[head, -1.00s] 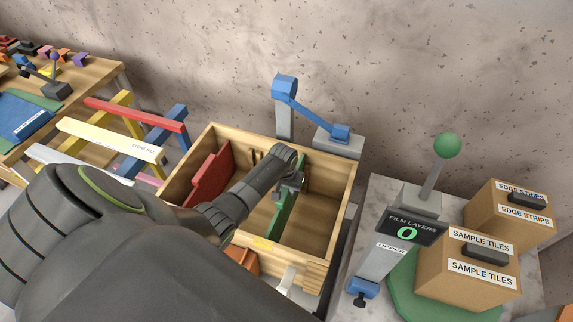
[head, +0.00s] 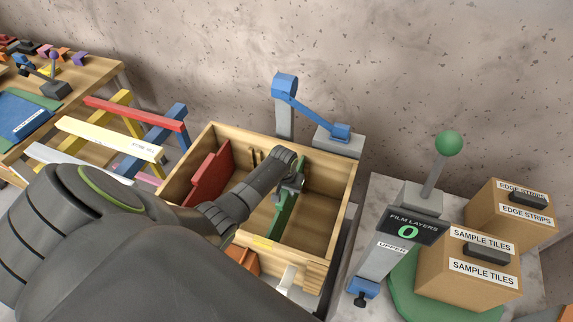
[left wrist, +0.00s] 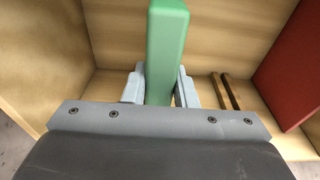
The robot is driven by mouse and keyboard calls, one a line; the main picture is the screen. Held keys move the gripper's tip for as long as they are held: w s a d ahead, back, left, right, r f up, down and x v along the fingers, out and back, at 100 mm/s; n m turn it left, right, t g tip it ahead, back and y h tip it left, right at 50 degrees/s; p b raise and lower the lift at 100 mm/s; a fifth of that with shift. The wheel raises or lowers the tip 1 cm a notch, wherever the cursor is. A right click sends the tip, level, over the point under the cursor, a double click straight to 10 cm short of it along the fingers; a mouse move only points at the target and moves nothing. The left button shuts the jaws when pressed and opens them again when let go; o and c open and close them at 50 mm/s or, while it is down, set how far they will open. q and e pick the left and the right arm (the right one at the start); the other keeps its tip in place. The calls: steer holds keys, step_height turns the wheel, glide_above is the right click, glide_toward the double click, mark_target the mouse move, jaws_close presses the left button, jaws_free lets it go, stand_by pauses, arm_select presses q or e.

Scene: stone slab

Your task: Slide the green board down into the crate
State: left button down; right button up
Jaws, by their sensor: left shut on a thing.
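The green board (head: 290,212) stands on edge inside the wooden crate (head: 345,200), in its middle part. Its lower edge is hard to make out in the head view. My left gripper (head: 291,187) reaches over the crate from the left and is shut on the board's upper part. In the left wrist view, the green board (left wrist: 166,45) runs between the two pale fingers of the left gripper (left wrist: 160,88), one on each side. My forearm hides part of the crate's middle. My right gripper is not in view.
A red board (head: 211,178) stands in the crate's left part. Dark wooden slats (head: 256,158) show at the crate's back wall. A blue clamp arm (head: 310,112) stands behind the crate. A stone slab (head: 378,190) with cardboard boxes (head: 470,280) and a lever is at right.

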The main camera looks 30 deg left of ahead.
arm_select(q)
steer(key=shift+f+b, duration=0.95)
steer(key=shift+f, duration=0.45)
steer(key=c, duration=1.2)
jaws_free()
steer(key=shift+o, duration=0.6)
steer(key=shift+s, duration=0.1)
steer(key=shift+r, duration=0.6)
step_height(320, 180, up, 16)
steer(key=s, duration=0.2)
steer(key=shift+s+d+p, duration=0.2)
steer(key=shift+d+p, duration=0.1)
steer(key=shift+p, duration=0.05)
